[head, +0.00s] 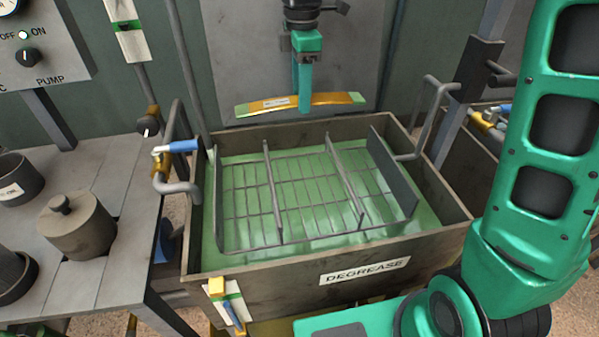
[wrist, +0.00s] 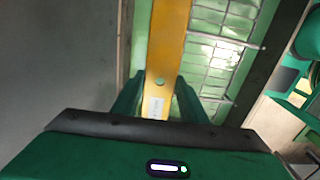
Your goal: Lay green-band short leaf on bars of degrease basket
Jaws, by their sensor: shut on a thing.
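The short leaf (head: 285,103) is a slightly arched yellow strip with green ends and a small white label. My gripper (head: 303,95) is shut on it near its middle and holds it up in the air, crosswise, above the far edge of the degrease basket. In the wrist view the leaf (wrist: 166,50) runs away from between the two green fingers (wrist: 158,105), with a small hole showing in it. The degrease basket (head: 264,190) is a wire grid with upright dividers inside the tank marked DEGREASE. Its bars are bare, above or in green liquid.
The tank's dark rim (head: 300,262) surrounds the basket. A blue-handled valve (head: 178,147) and pipe stand at its left, and a bent pipe (head: 432,110) at its right. A wall is close behind my gripper.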

